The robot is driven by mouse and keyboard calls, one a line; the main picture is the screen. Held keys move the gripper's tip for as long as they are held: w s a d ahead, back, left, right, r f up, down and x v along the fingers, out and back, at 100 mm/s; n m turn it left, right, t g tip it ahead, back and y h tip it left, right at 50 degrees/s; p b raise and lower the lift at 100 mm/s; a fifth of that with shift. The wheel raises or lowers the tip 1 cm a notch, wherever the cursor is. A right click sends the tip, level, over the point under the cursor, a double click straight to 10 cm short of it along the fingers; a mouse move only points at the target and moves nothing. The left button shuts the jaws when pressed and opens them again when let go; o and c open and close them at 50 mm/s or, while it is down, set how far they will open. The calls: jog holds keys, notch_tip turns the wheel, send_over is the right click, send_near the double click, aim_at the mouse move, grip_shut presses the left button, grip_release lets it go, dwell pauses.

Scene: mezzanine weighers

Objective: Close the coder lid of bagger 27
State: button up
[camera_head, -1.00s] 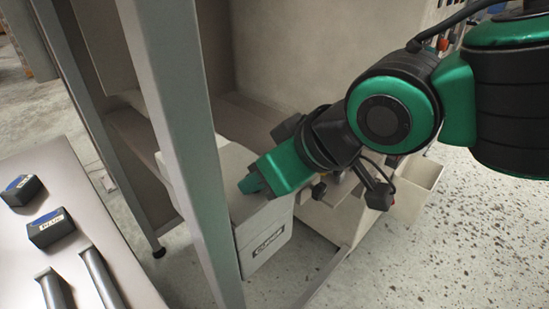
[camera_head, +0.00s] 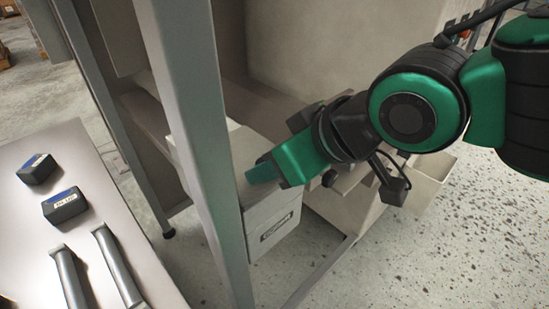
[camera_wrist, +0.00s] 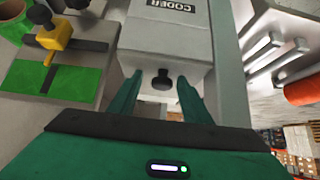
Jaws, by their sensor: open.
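The coder is a pale grey box labelled CODER (camera_head: 285,232), low on the machine behind a steel post in the head view. In the wrist view its labelled panel (camera_wrist: 150,38) is at the top. Below that panel, a face with a dark round knob (camera_wrist: 162,80) shows. My gripper (camera_head: 262,172) is at the upper part of the box. In the wrist view my green fingers (camera_wrist: 157,98) are apart, one each side of the knob, with nothing held. I cannot tell whether they touch the box, nor how far the lid is open.
A steel post (camera_head: 195,130) stands in front of the box at left. A table (camera_head: 105,190) with dark blocks and grey bars is at lower left. A yellow clamp (camera_wrist: 55,38) on a green plate lies left in the wrist view. Speckled floor (camera_head: 470,225) is clear at right.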

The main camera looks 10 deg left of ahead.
jog(key=v, duration=1)
jog(key=shift+d+r, duration=0.25)
jog(key=shift+s, duration=0.1)
